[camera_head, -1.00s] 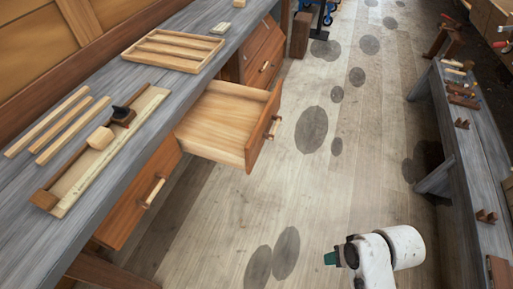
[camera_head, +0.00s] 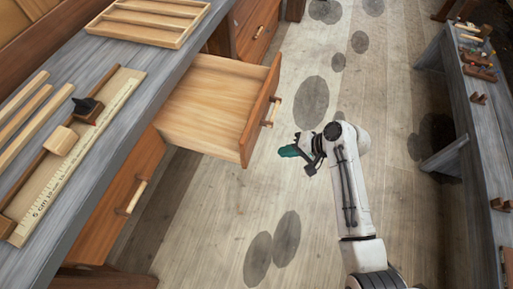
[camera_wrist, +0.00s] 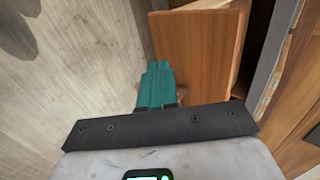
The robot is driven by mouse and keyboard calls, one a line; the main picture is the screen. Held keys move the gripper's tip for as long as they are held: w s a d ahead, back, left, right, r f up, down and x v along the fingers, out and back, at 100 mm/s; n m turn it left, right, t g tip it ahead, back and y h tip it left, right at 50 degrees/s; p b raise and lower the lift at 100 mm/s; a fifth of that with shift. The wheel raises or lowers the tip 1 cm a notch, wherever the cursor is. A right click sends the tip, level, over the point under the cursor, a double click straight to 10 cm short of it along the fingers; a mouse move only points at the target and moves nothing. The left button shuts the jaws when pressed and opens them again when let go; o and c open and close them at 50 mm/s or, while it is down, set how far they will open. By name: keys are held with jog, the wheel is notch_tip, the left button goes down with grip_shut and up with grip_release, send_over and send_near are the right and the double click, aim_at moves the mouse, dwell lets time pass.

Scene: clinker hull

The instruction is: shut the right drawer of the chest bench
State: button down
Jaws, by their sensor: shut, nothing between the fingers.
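The chest bench (camera_head: 165,84) has one drawer (camera_head: 215,98) pulled well out, empty, with a brown front (camera_head: 260,112) and a wooden bar handle (camera_head: 272,111). My gripper (camera_head: 287,152), with teal fingers, is just to the right of and nearer than the handle, over the floor side of the drawer front. The fingers are shut and hold nothing, with a gap to the drawer front in the head view. In the wrist view the shut fingers (camera_wrist: 157,82) overlap the edge of a brown wooden panel (camera_wrist: 196,50), apparently the drawer front; contact cannot be told.
A shut drawer (camera_head: 133,198) with a handle is nearer on the same bench, and another (camera_head: 257,30) is farther off. A slotted tray (camera_head: 150,20), wood strips and a ruler lie on the top. A second bench (camera_head: 480,130) stands at the right. The floor between is clear.

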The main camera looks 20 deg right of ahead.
aim_at(249, 152)
jog(key=x, duration=0.3)
jog(key=r+x, duration=0.1)
jog(key=x, duration=0.2)
jog(key=a+x, duration=0.1)
jog(key=x, duration=0.2)
jog(key=shift+w+a+p, duration=0.3)
jog(key=shift+w, duration=0.2)
jog(key=shift+w+a, duration=0.3)
jog(key=shift+a, duration=0.1)
